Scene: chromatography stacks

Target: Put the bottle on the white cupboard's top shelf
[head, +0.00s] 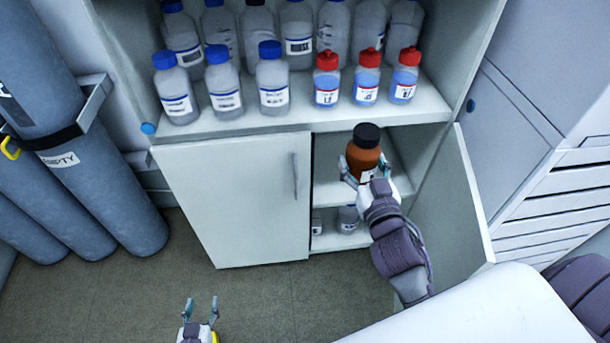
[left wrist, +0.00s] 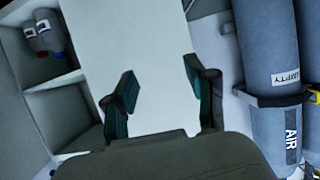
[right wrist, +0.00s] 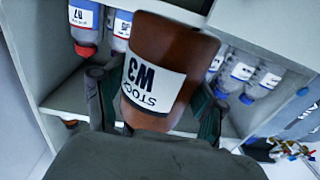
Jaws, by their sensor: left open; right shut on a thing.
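My right gripper (head: 367,178) is shut on a brown bottle (head: 363,155) with a black cap, held upright at the open right side of the white cupboard (head: 233,197). In the right wrist view the bottle (right wrist: 165,50) fills the space between the fingers, and its label reads "STOCK W3". The cupboard's inner shelf (head: 328,192) shows behind the bottle; I cannot tell whether the bottle touches it. My left gripper (head: 200,311) is open and empty, low in front of the closed left door. The left wrist view shows that door (left wrist: 135,40) beyond the open fingers.
Several clear bottles with blue caps (head: 222,80) and red-capped bottles with blue liquid (head: 366,78) stand on the open shelf above the doors. The right door (head: 455,200) stands open. Small bottles (head: 347,219) stand on the lower level inside. Grey gas cylinders (head: 100,190) stand at left.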

